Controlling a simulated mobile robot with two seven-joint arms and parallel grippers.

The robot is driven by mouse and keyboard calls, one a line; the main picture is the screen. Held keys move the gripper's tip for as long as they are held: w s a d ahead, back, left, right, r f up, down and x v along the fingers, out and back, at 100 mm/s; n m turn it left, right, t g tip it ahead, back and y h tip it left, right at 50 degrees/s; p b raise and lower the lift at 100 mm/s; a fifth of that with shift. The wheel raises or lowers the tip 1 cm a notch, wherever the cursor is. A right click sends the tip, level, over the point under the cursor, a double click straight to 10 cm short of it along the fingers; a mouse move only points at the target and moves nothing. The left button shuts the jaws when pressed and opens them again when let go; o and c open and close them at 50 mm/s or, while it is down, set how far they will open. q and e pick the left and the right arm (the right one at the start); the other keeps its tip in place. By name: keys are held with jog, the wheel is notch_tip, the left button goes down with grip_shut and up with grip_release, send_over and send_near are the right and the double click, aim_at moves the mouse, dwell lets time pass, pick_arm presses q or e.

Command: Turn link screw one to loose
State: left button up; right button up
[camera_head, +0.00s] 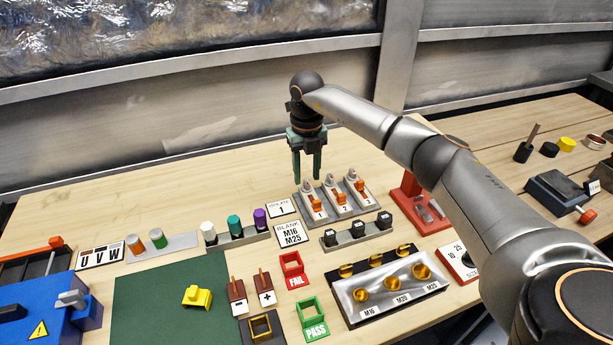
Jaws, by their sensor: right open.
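My right gripper (307,168) hangs fingers-down at the back of the bench, its two green fingers apart with nothing between them. It is just behind and left of a grey rack (336,203) with three orange levers marked 1, 2 and 3. The lever marked 1 (314,204) is the closest to the fingers. I cannot tell whether they touch the rack. No part is clearly recognisable as link screw one. A blue box (40,312) with a grey fitting is at the front left, cut by the frame edge. My left gripper is not in view.
A rail with black blocks (357,233) and a plate of brass fittings (392,286) stand in front of the rack. A red stand (420,206) is to its right, beside my arm. A green mat (165,290) lies front left. The back left bench is clear.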

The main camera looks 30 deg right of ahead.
jog(key=shift+f, duration=0.95)
jog(key=shift+c, duration=0.2)
grip_shut()
